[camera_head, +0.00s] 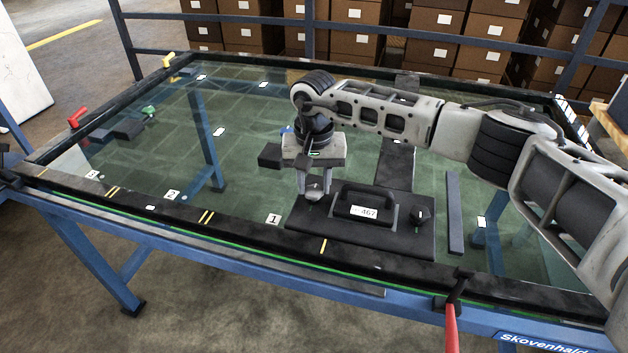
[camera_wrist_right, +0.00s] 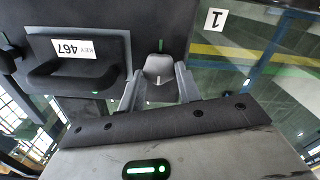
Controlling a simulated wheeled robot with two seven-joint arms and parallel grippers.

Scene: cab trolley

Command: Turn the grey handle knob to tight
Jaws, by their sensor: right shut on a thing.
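The grey handle knob (camera_wrist_right: 159,70) sits on a dark plate with a black carrying handle (camera_wrist_right: 75,72) labelled KEY 467. A pale line shows on the knob, and a short green mark (camera_wrist_right: 160,45) shows at its far end in the right wrist view. My right gripper (camera_wrist_right: 158,92) has one finger on each side of the knob and is shut on it. In the head view my right gripper (camera_head: 315,193) points down at the left end of the dark plate (camera_head: 390,244). The fingers partly hide the knob there. My left gripper is not in view.
A second, black knob (camera_head: 418,216) stands on the plate's right side. The plate rests on a glass pane in a black frame (camera_head: 200,225) on a blue trolley.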

